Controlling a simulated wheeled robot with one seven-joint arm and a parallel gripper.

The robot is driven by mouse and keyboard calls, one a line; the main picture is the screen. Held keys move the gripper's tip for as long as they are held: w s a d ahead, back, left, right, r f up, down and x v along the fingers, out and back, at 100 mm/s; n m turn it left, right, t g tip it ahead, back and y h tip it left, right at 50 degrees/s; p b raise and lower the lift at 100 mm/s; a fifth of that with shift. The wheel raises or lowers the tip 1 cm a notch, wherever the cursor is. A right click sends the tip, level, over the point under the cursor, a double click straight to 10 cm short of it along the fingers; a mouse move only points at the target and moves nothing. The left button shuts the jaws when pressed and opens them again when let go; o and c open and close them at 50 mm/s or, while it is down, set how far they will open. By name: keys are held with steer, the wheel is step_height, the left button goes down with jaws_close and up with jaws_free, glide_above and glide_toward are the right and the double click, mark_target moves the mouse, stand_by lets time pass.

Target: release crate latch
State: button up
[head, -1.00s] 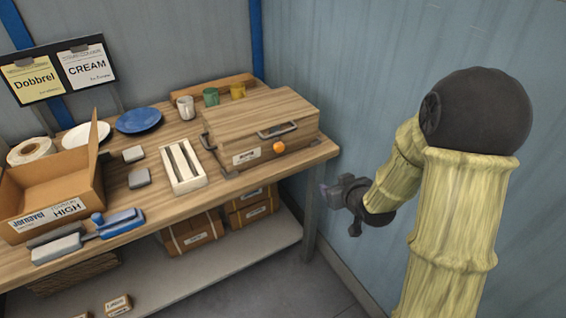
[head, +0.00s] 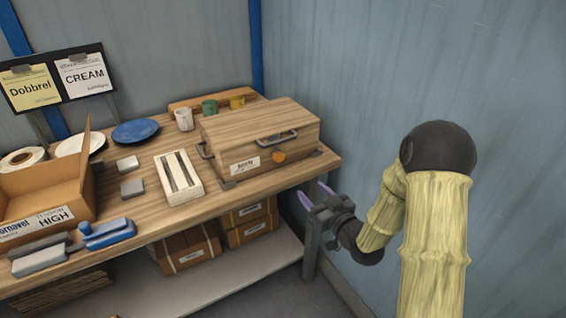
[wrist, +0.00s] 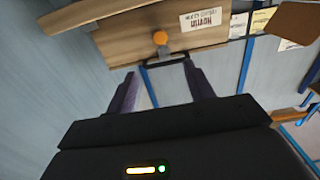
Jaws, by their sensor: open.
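The wooden crate (head: 245,158) stands closed at the right end of the workbench. Its front carries a paper label, an orange round latch (head: 279,157) and a dark metal handle (head: 277,138). In the wrist view the latch (wrist: 160,38) and the handle (wrist: 158,61) lie ahead of the fingers, near the top. My gripper (head: 314,196) is open and empty, with purple fingers apart. It is in front of the bench's right end, lower than the latch and to its right in the head view. It touches nothing that I can see.
A white slotted rack (head: 160,186) stands left of the crate. Cups (head: 209,107) and a wooden strip are behind it. An open cardboard box (head: 35,225) and a blue tape dispenser (head: 110,232) are further left. The blue wall (head: 400,70) is close on the right.

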mark_target(280, 159)
steer(key=p+x, duration=0.2)
steer(key=x, duration=1.5)
steer(key=shift+a, duration=0.1)
steer(key=c, duration=1)
steer(key=shift+o, duration=0.2)
